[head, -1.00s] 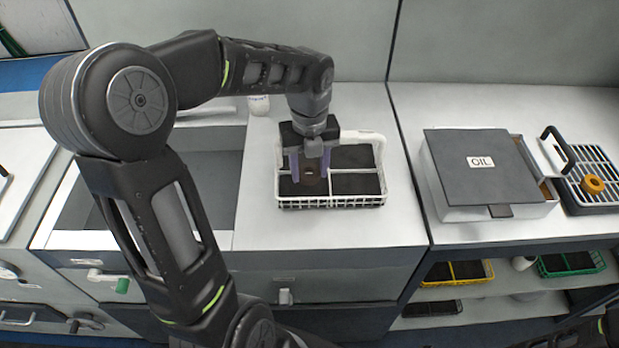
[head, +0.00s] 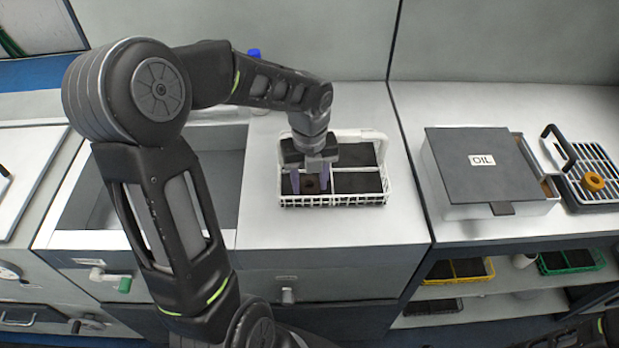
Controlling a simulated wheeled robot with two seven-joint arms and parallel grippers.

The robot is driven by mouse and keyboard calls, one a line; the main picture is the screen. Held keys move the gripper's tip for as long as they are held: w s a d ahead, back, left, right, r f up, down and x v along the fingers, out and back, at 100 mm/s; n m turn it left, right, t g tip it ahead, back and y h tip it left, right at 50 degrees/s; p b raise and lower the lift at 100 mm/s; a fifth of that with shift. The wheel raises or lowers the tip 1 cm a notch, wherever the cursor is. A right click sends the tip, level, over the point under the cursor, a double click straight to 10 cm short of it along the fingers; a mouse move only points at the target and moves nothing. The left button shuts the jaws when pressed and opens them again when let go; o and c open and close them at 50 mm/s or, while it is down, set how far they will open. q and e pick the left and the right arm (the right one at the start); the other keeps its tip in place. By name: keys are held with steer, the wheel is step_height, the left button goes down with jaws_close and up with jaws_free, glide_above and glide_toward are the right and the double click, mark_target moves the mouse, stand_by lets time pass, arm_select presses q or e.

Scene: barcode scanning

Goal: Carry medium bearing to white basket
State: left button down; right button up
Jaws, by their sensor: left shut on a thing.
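The white basket (head: 346,200) stands on the middle counter, with dark-lined compartments. My left gripper (head: 310,184) points down into its front left compartment. It is shut on the medium bearing (head: 312,187), a small dark brown ring between the purple fingers. The bearing is low in the compartment; I cannot tell whether it touches the bottom. The fingers partly hide it. My right gripper does not show.
A grey box marked OIL (head: 468,166) stands on the right counter. Beside it is a grate (head: 598,196) with an orange ring (head: 593,181). Yellow (head: 488,266) and green (head: 572,262) baskets sit on the shelf below. A sink basin (head: 205,180) lies to the left.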

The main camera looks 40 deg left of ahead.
mark_target(309, 186)
arm_select(q)
steer(key=c, duration=0.7)
jaws_free()
steer(key=shift+f, duration=0.1)
step_height(309, 186, up, 12)
steer(key=shift+r, duration=0.25)
